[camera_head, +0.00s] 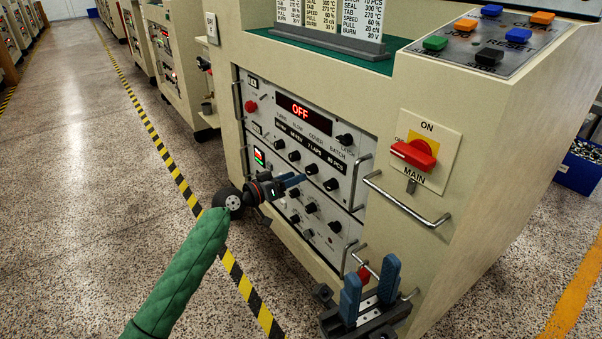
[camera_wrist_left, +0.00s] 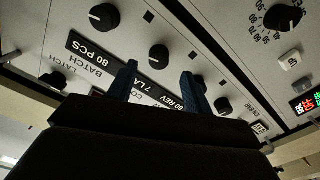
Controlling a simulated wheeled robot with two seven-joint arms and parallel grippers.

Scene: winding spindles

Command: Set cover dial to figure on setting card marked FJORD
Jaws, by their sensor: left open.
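The machine's control panel (camera_head: 300,118) has a row of black knobs under a black readout strip. The COVER dial (camera_head: 311,168) sits under the "7 LAPS" readout; in the left wrist view that dial (camera_wrist_left: 158,57) shows upside down. My left gripper (camera_head: 298,181) is open just in front of it, and its blue fingertips (camera_wrist_left: 159,70) appear on either side of the knob; I cannot tell whether they touch it. The setting cards (camera_head: 325,15) stand on top, their headings cut off, so FJORD is not readable. My right gripper (camera_head: 370,286) is open and empty at the lower right.
The red display (camera_head: 300,110) reads OFF. Neighbouring knobs, including the BATCH dial (camera_head: 331,184), sit close by. Metal handles (camera_head: 408,205) stick out from the cabinet. A red MAIN switch (camera_head: 414,153) and coloured buttons (camera_head: 491,55) are at right. The floor at left is clear.

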